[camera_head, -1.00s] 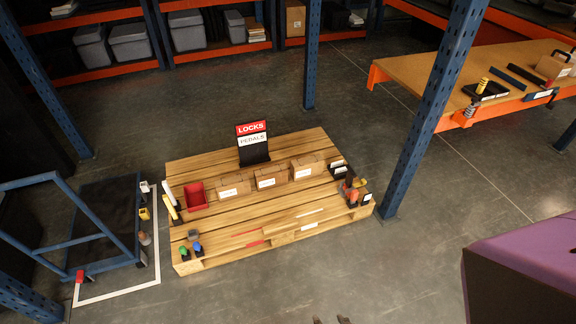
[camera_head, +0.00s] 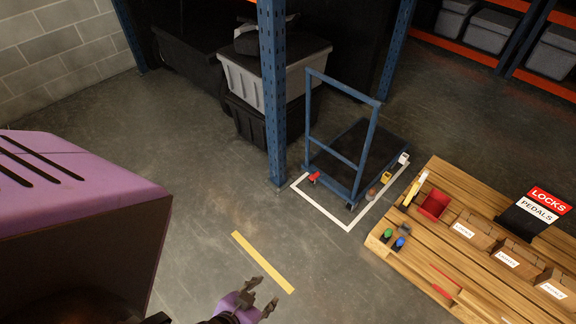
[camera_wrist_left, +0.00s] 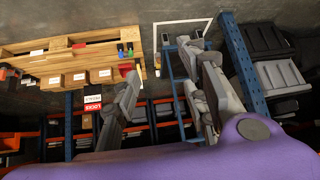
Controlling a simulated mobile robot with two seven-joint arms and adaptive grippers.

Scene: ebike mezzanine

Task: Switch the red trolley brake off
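The blue-framed trolley (camera_head: 369,144) with a dark deck stands inside a white floor outline, right of a blue post. A small red brake pedal (camera_head: 314,177) sits low at its near left corner; its setting is too small to tell. A yellow piece (camera_head: 385,177) and a white piece (camera_head: 403,159) sit along its right side. My left gripper (camera_head: 263,294) is at the bottom of the head view, open and empty, well short of the trolley. In the left wrist view its fingers (camera_wrist_left: 165,88) are spread apart, with part of the trolley frame (camera_wrist_left: 181,76) behind. My right gripper is out of view.
A wooden pallet (camera_head: 462,270) with cartons and a red bin (camera_head: 435,204) stands right of the trolley. The blue post (camera_head: 274,95) and grey crates (camera_head: 275,72) stand to its left. Floor around a yellow strip (camera_head: 262,262) is clear.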

